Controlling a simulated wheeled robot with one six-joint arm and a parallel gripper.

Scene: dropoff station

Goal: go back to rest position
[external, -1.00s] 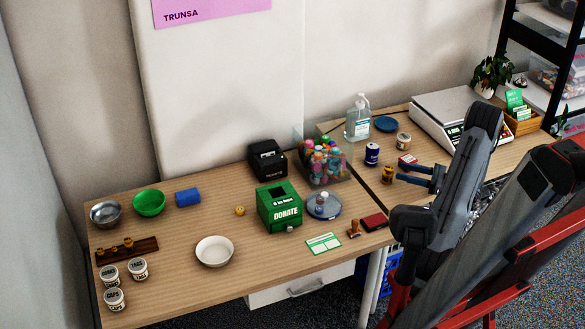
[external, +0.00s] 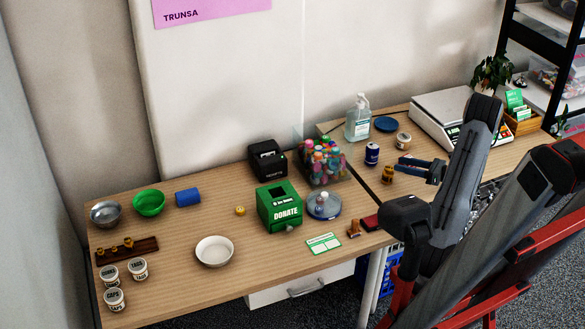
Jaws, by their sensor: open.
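My arm is folded at the right side of the picture, rising from the red frame of my base. The gripper is seen from a distance, so its exact height above the desk cannot be told.
A white scale (external: 440,113), a small jar (external: 403,141) and a sanitizer bottle (external: 359,118) stand behind the gripper.

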